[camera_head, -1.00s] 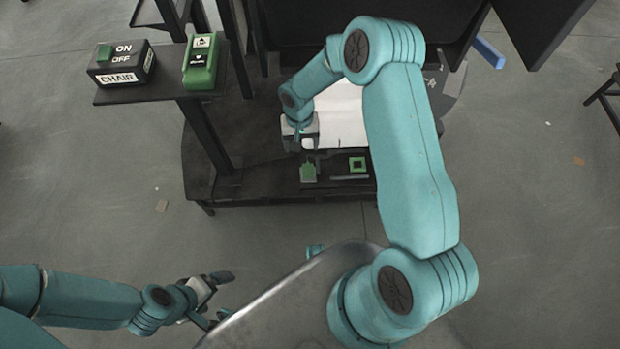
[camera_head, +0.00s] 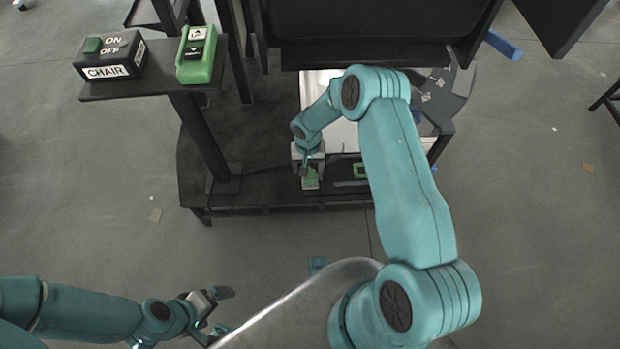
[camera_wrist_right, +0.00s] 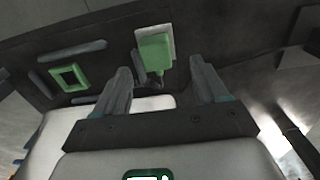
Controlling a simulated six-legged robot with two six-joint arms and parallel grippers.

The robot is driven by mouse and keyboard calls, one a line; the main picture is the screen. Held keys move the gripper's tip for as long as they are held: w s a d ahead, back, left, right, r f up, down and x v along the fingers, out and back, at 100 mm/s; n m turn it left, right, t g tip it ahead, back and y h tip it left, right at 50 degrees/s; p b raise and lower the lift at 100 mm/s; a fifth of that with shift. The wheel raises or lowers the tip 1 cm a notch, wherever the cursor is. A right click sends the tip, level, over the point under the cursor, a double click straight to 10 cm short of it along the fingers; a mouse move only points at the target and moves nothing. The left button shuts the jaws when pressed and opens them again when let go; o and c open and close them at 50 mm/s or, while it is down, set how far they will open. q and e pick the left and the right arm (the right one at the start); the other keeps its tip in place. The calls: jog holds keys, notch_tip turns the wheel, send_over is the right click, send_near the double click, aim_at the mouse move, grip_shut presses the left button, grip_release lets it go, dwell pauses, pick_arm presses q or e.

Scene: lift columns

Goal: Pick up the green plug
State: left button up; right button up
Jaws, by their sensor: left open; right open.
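The green plug (camera_head: 310,179) is at the front edge of the low black platform in the head view, just below my right gripper (camera_head: 308,166). In the right wrist view the plug (camera_wrist_right: 155,48) is a green block in front of a pale plate, beyond the fingertips and between their lines. My right gripper (camera_wrist_right: 160,78) is open, with nothing between its fingers. My left gripper (camera_head: 222,308) is open and empty at the lower left of the head view, far from the plug.
A square green frame (camera_wrist_right: 69,78) lies beside the plug, partly hidden by my right arm in the head view. Dark bars lie near it. A shelf (camera_head: 150,88) holds a black CHAIR switch box (camera_head: 110,56) and a green control box (camera_head: 196,55). A white panel (camera_head: 345,137) lies behind.

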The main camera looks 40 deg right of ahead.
aim_at(310, 174)
jog(key=f, duration=0.3)
jog(key=f+b, duration=0.1)
jog(key=f, duration=0.1)
jog(key=shift+s+d+f, duration=0.2)
jog(key=shift+s+f, duration=0.05)
jog(key=shift+f, duration=0.1)
jog(key=shift+r, duration=0.1)
jog(key=c, duration=1)
